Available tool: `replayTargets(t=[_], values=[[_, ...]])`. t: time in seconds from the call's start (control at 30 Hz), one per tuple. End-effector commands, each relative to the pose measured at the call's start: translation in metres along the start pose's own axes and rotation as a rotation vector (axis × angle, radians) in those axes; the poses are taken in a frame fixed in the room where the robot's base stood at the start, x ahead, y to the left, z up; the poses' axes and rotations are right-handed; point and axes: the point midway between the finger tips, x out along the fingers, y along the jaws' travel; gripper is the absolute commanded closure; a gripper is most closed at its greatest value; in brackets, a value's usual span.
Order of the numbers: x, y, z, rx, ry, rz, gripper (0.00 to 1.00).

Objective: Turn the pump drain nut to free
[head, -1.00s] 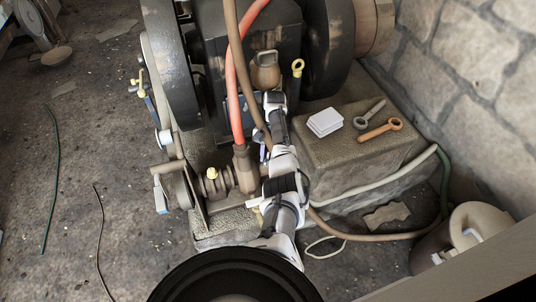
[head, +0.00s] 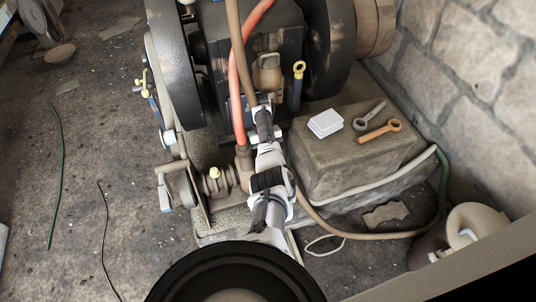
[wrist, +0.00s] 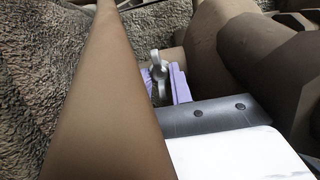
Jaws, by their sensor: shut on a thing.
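In the wrist view, my gripper (wrist: 164,86) has purple fingers, one on each side of a small grey winged nut (wrist: 157,62). It is shut on this nut, whose upper wing or loop shows above the fingers. The nut sits in front of a brown rounded part of the pump; how far it is turned cannot be told. In the head view, the brown pump (head: 219,183) stands at the lower middle, left of my arm. My fingers and the nut are hidden there behind the arm and hoses.
A brown hose (wrist: 112,100) crosses close in front of the wrist camera. A red hose (head: 237,95) runs down to the pump.

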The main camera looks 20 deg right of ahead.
Motion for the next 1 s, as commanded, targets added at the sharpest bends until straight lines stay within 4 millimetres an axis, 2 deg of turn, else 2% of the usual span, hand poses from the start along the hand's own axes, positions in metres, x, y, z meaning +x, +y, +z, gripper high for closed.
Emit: replayTargets(t=[0.4, 0.43, 0.6, 1.0], values=[[-0.0001, -0.0002, -0.0005, -0.008, 0.002, 0.003, 1.0], [-0.0001, -0.0002, -0.0005, -0.008, 0.002, 0.003, 0.77], [-0.0001, -0.0003, -0.0004, -0.008, 0.002, 0.002, 0.57], [0.0013, -0.0002, -0.0011, 0.045, 0.002, -0.022, 0.57]])
